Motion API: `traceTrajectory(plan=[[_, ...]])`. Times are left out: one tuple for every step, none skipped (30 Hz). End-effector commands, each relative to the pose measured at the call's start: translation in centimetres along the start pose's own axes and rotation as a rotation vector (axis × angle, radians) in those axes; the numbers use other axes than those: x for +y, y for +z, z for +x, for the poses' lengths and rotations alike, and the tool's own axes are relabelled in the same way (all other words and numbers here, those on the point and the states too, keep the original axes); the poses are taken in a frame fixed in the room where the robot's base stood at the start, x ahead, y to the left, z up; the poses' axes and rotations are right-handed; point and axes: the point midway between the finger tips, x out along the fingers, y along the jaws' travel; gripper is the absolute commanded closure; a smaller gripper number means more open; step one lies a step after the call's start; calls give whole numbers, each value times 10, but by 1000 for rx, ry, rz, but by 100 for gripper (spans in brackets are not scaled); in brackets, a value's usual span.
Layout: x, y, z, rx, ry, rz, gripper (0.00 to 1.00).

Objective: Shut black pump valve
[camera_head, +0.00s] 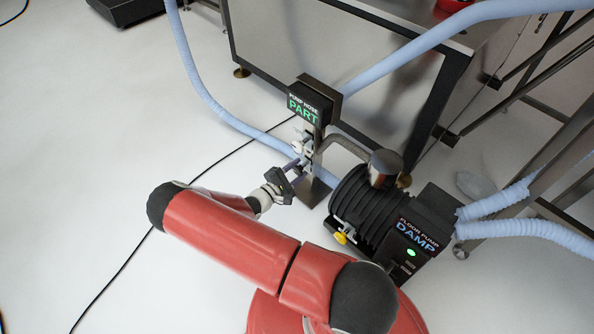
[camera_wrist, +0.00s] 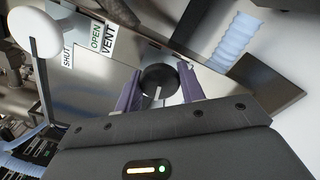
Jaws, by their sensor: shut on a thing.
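The black pump valve's round knob (camera_wrist: 159,79) is in the middle of the wrist view, with a pale line on its face. My gripper (camera_wrist: 161,88) has its purple fingers on both sides of the knob and is shut on it. In the head view my gripper (camera_head: 294,171) is at the small metal post below the sign reading "PUMP HOSE PART" (camera_head: 309,104); the black knob cannot be made out there. A plate with labels "SHUT", "OPEN" and "VENT" (camera_wrist: 98,37) is at upper left in the wrist view.
A white round knob (camera_wrist: 34,32) is left of the labels. The black floor pump (camera_head: 375,212), marked "DAMP" with a green light, stands right of the post. Pale blue hoses (camera_head: 205,90) and a steel cabinet (camera_head: 300,55) are behind.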

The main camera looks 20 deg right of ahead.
Motion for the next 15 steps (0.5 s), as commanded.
traceTrajectory(plan=[[0,0,0,0,1,32,84],[0,0,0,0,1,51,84],[0,0,0,0,1,75,84],[0,0,0,1,1,93,84],[0,0,0,1,1,109,84],[0,0,-1,1,0,129,84],[0,0,-1,1,0,142,84],[0,0,-1,1,0,155,84],[0,0,-1,1,0,170,84],[0,0,0,1,0,180,84],[0,0,0,1,0,189,84],[0,0,0,0,0,200,84],[0,0,0,0,0,206,84],[0,0,0,0,0,211,84],[0,0,0,0,0,218,84]])
